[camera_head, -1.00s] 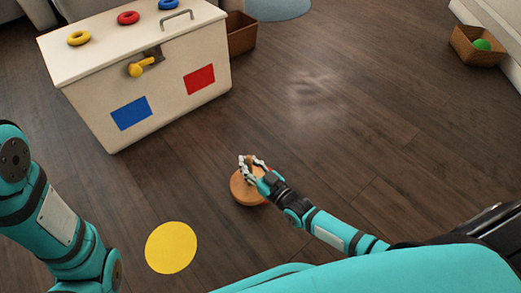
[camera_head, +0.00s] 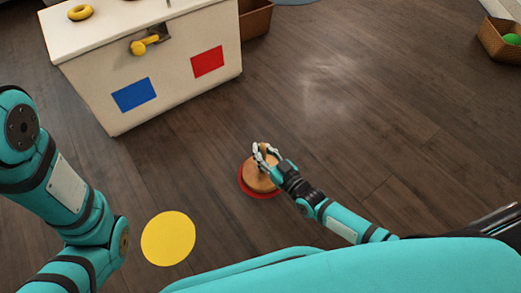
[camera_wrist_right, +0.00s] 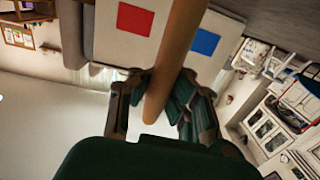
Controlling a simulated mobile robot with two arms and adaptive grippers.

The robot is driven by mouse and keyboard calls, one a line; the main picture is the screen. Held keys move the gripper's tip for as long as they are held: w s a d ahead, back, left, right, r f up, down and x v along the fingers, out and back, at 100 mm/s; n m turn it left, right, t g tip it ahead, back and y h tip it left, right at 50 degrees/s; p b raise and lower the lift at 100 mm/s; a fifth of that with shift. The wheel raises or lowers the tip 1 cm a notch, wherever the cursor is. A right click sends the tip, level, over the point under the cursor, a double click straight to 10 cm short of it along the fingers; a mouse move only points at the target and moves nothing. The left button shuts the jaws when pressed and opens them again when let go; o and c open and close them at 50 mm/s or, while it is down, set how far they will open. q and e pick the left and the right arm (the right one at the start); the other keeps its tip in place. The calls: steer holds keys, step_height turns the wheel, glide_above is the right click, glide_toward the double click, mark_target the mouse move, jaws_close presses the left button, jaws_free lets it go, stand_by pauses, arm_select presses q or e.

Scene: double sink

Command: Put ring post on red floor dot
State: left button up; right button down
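The ring post is a wooden post on a round wooden base (camera_head: 258,182). My right gripper (camera_head: 263,152) is at the top of the post in the head view. In the right wrist view the post (camera_wrist_right: 172,60) runs between the two fingers, and the gripper is shut on it. The red floor dot (camera_head: 259,196) lies under the base and shows as a red rim along its left and lower edges. I cannot tell whether the base touches the floor. My left arm is at the left of the head view, with its gripper out of view.
A yellow floor dot (camera_head: 168,238) lies at lower left. A white chest (camera_head: 165,80) with blue and red squares, a yellow-knobbed latch and a yellow ring (camera_head: 80,13) stands at upper left. A bin with a green ball (camera_head: 512,39) is at upper right. The floor right of the post is clear.

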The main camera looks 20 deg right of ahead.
steer(key=shift+f, duration=0.15)
steer(key=c, duration=1.5)
jaws_free()
steer(key=shift+o, duration=0.2)
